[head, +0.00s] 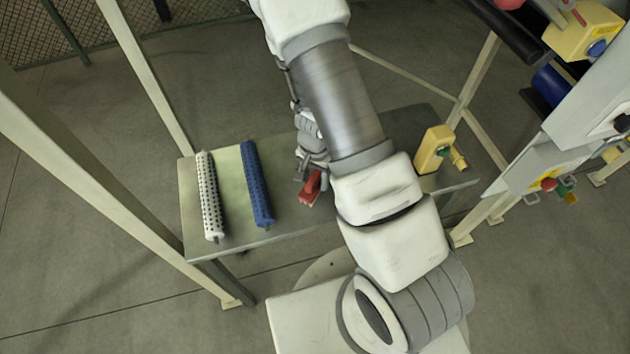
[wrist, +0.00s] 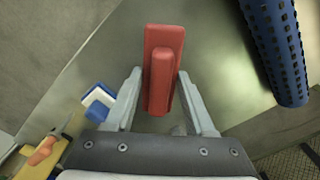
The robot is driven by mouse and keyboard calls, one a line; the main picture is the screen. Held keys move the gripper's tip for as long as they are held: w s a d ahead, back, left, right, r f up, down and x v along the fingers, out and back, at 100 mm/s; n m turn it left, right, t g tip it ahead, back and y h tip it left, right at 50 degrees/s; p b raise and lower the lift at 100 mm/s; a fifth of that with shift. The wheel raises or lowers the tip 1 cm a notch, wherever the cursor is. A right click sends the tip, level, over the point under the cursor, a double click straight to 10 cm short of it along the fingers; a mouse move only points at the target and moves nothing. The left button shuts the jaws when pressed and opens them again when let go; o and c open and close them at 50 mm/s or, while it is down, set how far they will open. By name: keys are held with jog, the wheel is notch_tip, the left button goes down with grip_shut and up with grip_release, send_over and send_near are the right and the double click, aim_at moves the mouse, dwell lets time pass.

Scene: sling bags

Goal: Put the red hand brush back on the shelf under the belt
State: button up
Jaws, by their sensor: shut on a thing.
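The red hand brush (head: 311,188) is at the middle of the grey-green shelf (head: 285,226), partly hidden by my arm in the head view. In the wrist view the red brush (wrist: 163,50) lies between the two fingers of my gripper (wrist: 156,92), which are closed on its sides. My gripper (head: 302,172) is over the shelf in the head view, its fingers small there. The shelf surface shows behind the brush in the wrist view. I cannot tell whether the brush touches the shelf. I cannot make out the belt for certain.
A blue studded roller (head: 257,184) and a white studded roller (head: 210,196) lie on the shelf's left part. A yellow tool (head: 434,148) stands on its right part. Metal frame posts (head: 100,170) rise at the left. Bare shelf lies between the blue roller and the brush.

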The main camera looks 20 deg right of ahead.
jog(key=shift+f, duration=0.95)
jog(key=o, duration=1.2)
jog(key=shift+r, duration=0.15)
notch_tip(320, 180, up, 12)
jog(key=p, duration=0.2)
jog(key=shift+p, duration=0.35)
jog(key=a+r+n+t+y, duration=0.1)
jog(key=a+r+n+y, duration=0.15)
jog(key=r, duration=0.85)
notch_tip(320, 180, up, 14)
jog(key=n+t, duration=0.2)
jog(key=n, duration=0.2)
send_over(315, 176)
jog(key=s+a, duration=0.3)
jog(key=s, duration=0.3)
jog(key=s+d+r+t, duration=0.1)
jog(key=s+r, duration=0.1)
jog(key=s+d+r+n+h, duration=0.1)
jog(key=s+r, duration=0.1)
jog(key=s, duration=0.1)
jog(key=s+d+r+n+t+h, duration=0.1)
jog(key=s+r, duration=0.1)
jog(key=shift+s+r+n+t+h, duration=0.25)
jog(key=shift+s+r+t, duration=0.05)
jog(key=shift+s+r, duration=0.1)
